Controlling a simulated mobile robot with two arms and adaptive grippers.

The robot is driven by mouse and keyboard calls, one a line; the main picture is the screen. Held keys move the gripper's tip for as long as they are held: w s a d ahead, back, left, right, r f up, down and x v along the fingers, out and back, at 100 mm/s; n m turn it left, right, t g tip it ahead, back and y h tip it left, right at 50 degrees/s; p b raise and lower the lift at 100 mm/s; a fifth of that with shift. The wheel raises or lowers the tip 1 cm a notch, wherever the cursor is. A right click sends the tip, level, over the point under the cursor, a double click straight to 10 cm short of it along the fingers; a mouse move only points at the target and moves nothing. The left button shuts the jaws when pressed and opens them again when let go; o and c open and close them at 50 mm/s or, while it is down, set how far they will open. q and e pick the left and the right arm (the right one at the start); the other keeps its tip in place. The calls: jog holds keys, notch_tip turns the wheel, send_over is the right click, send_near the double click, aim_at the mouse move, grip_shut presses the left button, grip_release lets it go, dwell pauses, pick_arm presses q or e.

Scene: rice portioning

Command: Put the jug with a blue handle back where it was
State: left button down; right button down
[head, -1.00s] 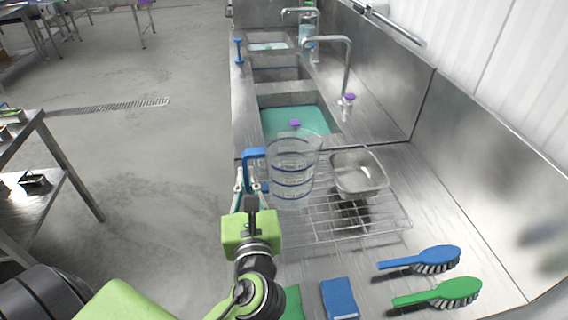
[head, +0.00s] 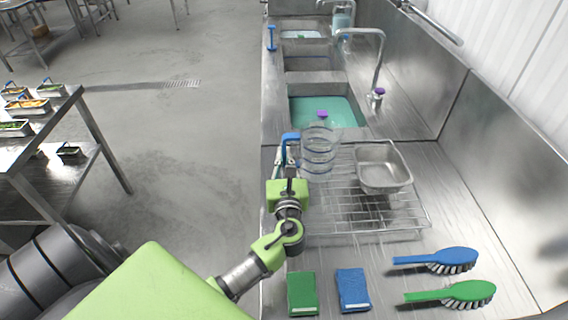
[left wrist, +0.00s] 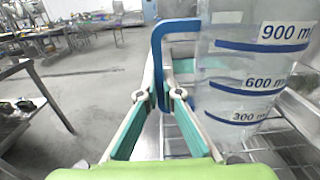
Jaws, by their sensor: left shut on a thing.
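The clear jug (head: 319,155) with blue measuring bands is over the left part of the wire drying rack (head: 345,237) beside the sinks. Its blue handle (head: 289,140) points left. My left gripper (head: 287,166) is shut on the handle. In the left wrist view the jug (left wrist: 245,85) shows its 300, 600 and 900 ml marks, and the handle (left wrist: 158,60) is between the fingers of the left gripper (left wrist: 162,98). The jug looks upright and empty. I cannot tell whether its base touches the rack. My right gripper is not in view.
A steel pan (head: 383,168) sits on the rack, right of the jug. Blue (head: 440,260) and green (head: 455,293) brushes and green (head: 303,292) and blue (head: 352,289) sponges lie in front. A filled sink (head: 330,108) and tap (head: 378,65) are behind. A shelf table (head: 95,130) stands left.

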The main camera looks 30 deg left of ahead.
aim_at(284, 165)
pick_arm(q)
notch_tip(284, 165, down, 2)
jog(key=shift+f, duration=0.6)
jog(key=c, duration=2.2)
grip_release()
jog(key=shift+c, duration=0.2)
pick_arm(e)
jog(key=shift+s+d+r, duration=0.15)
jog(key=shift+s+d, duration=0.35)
pick_arm(q)
jog(key=shift+s, duration=0.1)
